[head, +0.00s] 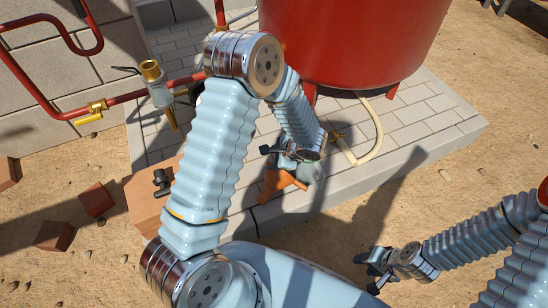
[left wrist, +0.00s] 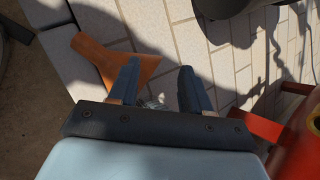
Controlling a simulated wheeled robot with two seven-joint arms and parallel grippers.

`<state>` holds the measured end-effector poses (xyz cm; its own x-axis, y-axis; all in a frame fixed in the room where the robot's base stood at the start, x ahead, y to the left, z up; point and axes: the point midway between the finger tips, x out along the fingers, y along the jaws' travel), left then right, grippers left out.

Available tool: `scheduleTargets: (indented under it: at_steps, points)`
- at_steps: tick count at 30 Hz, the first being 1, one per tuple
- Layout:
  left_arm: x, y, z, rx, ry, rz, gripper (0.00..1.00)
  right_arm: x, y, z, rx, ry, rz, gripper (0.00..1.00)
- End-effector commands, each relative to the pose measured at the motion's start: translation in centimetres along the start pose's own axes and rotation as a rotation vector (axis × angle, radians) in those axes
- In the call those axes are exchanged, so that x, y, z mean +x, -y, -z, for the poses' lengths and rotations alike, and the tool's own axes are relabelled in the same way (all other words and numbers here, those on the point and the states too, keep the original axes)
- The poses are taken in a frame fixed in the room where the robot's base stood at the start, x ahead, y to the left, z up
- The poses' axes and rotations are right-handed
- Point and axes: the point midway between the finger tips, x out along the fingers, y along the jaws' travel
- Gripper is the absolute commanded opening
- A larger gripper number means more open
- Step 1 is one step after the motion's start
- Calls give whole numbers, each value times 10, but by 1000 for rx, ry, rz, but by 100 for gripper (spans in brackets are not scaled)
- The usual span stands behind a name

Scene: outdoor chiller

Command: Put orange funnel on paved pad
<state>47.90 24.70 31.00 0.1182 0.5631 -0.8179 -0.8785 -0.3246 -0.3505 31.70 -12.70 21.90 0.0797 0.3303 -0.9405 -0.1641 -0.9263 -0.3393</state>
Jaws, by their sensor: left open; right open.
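The orange funnel (head: 274,186) lies on its side at the near edge of the paved pad (head: 412,112). It also shows in the left wrist view (left wrist: 146,68), its narrow end over the grey edge. My left gripper (head: 285,160) is open just above and beside it. In the left wrist view one finger covers part of the funnel, and its wide end shows between the fingertips; I cannot tell whether they touch. My right gripper (head: 370,270) is open and empty above the sandy ground at the lower right.
A large red tank (head: 355,40) stands on legs on the pad, with a pale hose (head: 375,140) beside it. Red pipes (head: 40,85) with brass fittings run at the left. Reddish bricks (head: 95,200) lie on the sand. The pad's right side is clear.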

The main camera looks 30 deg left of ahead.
Motion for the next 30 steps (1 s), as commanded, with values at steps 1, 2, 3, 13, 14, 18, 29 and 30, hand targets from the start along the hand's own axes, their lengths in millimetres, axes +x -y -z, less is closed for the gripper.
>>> scheduleTargets:
  at_steps: [1, 2, 3, 13, 14, 18, 29, 30]
  points:
    - [-3, 0, 0, 0, -1, 1, 48, -1, 0, 0, 0, 0, 0, 46]
    - [-6, 1, 0, 0, -1, 2, 48, -1, 0, 0, 0, 0, 0, 46]
    - [-11, 1, 0, 0, -1, 3, 48, -2, 1, 0, 0, 0, 0, 46]
    - [-88, 1, 0, 0, -4, 5, 48, -12, 3, 1, 1, -3, -2, 46]
    - [-94, 1, 0, 0, -3, 4, 48, -13, 3, 1, 1, -3, -3, 46]
    - [-120, 1, 0, -1, -3, 3, 48, -16, 4, 1, 1, -4, -3, 46]
    - [-138, 0, 0, 0, 0, 0, 48, -17, 4, 1, 1, -5, -4, 46]
    - [-138, 0, 0, 0, 0, 0, 48, -17, 4, 1, 1, -5, -4, 46]
